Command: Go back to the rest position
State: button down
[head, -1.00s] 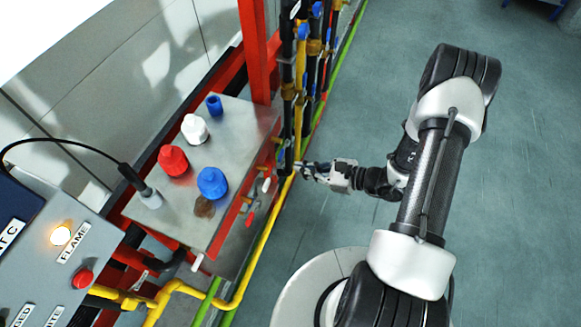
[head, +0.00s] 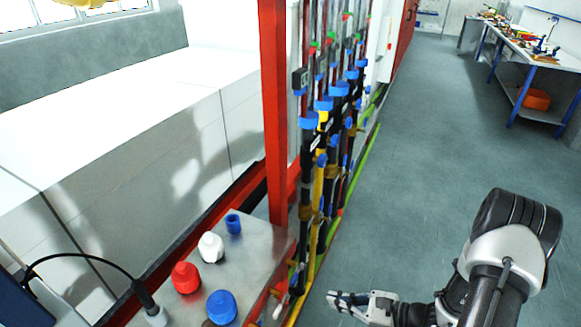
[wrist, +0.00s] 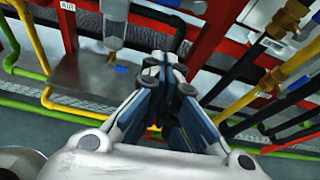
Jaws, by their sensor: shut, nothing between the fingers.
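My gripper (head: 347,298) is low in the head view, just right of the metal-topped stand and the pipes, over the grey floor. It points left toward the pipes and touches nothing that I can see. The wrist view shows the gripper (wrist: 172,68) from behind, with its fingers together and nothing between them. Beyond the fingers are the red frame and pipes.
The metal-topped stand (head: 262,254) carries a red knob (head: 186,277), a white knob (head: 211,247) and blue ones. A row of valved pipes (head: 322,140) rises beside a red post (head: 273,110). The floor (head: 420,150) to the right is clear. A workbench (head: 540,65) stands far right.

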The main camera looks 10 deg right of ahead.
jog(key=s+a+r+n+g+h, duration=0.1)
jog(key=s+a+r+n+g, duration=0.25)
jog(key=r+n, duration=0.45)
jog(key=s+a+r+n+g+h, duration=0.1)
jog(key=s+a+r+n+g, duration=0.3)
jog(key=r, duration=0.6)
jog(key=s+r+n+t+h, duration=0.3)
jog(key=s+r+n+h, duration=0.6)
jog(key=r+n, duration=0.3)
jog(key=shift+d+r+t, duration=0.35)
jog(key=shift+d+r, duration=0.1)
